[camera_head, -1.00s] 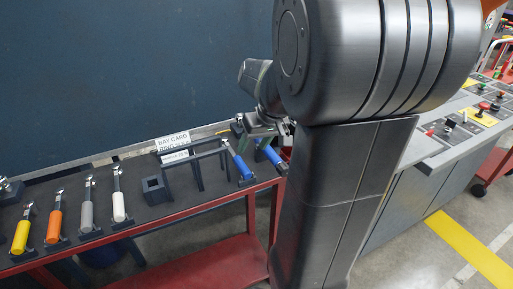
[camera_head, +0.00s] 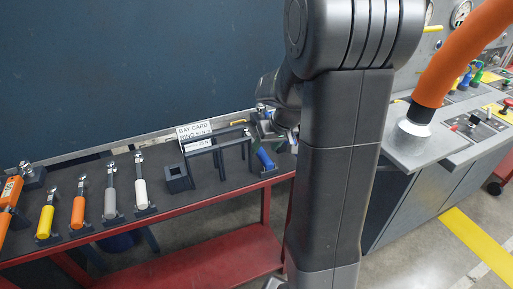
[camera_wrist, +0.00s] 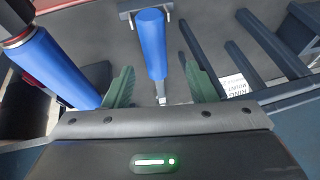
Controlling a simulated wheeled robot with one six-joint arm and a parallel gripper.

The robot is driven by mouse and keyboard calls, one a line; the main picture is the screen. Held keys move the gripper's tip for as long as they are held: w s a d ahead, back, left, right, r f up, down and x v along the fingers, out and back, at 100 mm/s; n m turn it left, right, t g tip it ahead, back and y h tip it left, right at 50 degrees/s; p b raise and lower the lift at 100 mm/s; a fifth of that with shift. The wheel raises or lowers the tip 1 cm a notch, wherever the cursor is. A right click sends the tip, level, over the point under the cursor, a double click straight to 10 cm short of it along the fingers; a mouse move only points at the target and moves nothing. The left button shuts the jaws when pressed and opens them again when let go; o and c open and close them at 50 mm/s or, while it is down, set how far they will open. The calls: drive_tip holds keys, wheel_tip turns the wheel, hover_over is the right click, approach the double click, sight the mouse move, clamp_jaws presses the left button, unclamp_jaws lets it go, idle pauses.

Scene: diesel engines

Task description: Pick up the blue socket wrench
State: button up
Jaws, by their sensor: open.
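Two blue-handled tools show in the wrist view. One blue handle (camera_wrist: 152,44) lies in the middle, its far end in a dark holder and its thin metal part towards me. The other blue handle (camera_wrist: 62,70), with a red ring and metal end, slants at the left. I cannot tell for sure which is the socket wrench. My gripper (camera_wrist: 160,86) is open, with green fingers on either side of the middle handle's line, not visibly closed on it. In the head view, one blue handle (camera_head: 265,159) shows at the bench's right end; my arm hides the area beside it.
Yellow (camera_head: 46,221), orange (camera_head: 78,212), grey (camera_head: 110,203) and white (camera_head: 141,194) handled tools stand left along the red bench. A dark frame (camera_head: 217,152) and card sign (camera_head: 194,133) stand close to the blue handle.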

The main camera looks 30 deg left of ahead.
sight(263, 152)
drive_tip(key=shift+w+x, duration=0.1)
drive_tip(key=shift+x, duration=1.05)
drive_tip(key=shift+w+x, duration=0.15)
drive_tip(key=shift+x, duration=0.95)
drive_tip(key=shift+d, duration=0.1)
clamp_jaws()
